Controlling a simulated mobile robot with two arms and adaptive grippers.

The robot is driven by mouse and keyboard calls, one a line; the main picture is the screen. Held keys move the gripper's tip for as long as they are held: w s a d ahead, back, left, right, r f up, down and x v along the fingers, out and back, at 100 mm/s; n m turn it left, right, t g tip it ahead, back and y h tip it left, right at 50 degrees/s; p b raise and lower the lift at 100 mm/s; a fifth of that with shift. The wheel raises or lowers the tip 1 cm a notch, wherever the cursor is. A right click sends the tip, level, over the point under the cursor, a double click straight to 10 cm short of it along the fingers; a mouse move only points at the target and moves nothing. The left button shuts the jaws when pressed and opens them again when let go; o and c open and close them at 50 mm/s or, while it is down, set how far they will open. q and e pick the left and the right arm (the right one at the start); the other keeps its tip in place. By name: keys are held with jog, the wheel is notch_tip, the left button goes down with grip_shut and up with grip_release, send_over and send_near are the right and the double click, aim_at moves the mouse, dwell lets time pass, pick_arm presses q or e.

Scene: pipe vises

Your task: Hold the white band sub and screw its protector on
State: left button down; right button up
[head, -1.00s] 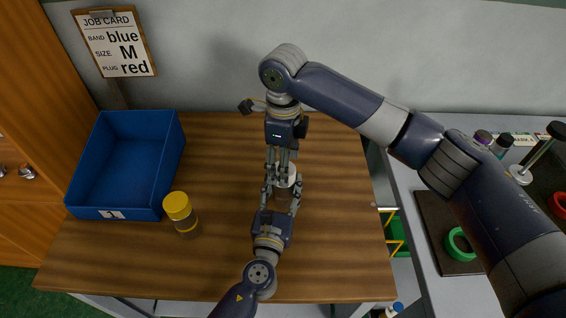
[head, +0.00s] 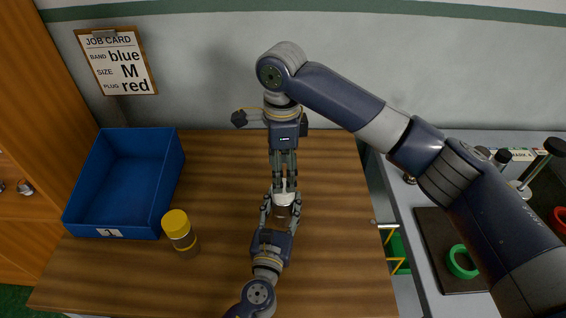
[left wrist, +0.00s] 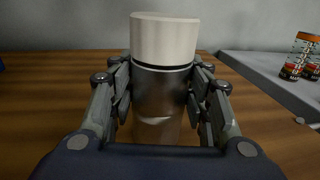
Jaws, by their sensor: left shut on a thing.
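The white band sub (left wrist: 163,95) is a metal cylinder, upright between the fingers of my left gripper (head: 282,208), which is shut on its sides. A white protector (left wrist: 165,38) sits upright on top of it, with a thin dark line between the two. In the head view the sub (head: 283,211) is partly hidden by the fingers. My right gripper (head: 285,176) points down over the sub from the far side. Its fingers do not show around the protector in the left wrist view. I cannot tell how far apart they are.
A sub with a yellow protector (head: 177,224) stands on the wooden table (head: 225,240) to the left. A blue bin (head: 113,231) is behind it. A job card (head: 117,62) is on the wall. A grey bench (head: 412,240) with a green ring (head: 461,262) is at the right.

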jog(key=n, duration=0.3)
jog(key=shift+n, duration=0.4)
jog(key=n, duration=0.3)
jog(key=shift+r+n, duration=0.15)
jog(key=shift+n, duration=0.25)
jog(key=n, duration=0.3)
jog(key=shift+n, duration=0.3)
jog(key=n, duration=0.3)
jog(key=shift+r+n, duration=0.1)
jog(key=shift+n, duration=0.2)
jog(key=n, duration=0.3)
jog(key=shift+n, duration=0.3)
jog(key=n, duration=0.3)
jog(key=shift+r+n, duration=0.1)
jog(key=shift+n, duration=0.3)
jog(key=n, duration=0.3)
jog(key=shift+r, duration=0.1)
jog(key=n, duration=0.5)
jog(key=shift+n, duration=0.4)
jog(key=n, duration=0.5)
jog(key=shift+r, duration=0.15)
jog(key=n, duration=0.7)
jog(key=shift+r+n, duration=0.1)
jog(key=shift+n, duration=0.3)
jog(key=n, duration=0.7)
jog(key=shift+d+r, duration=0.1)
jog(key=n, duration=0.6)
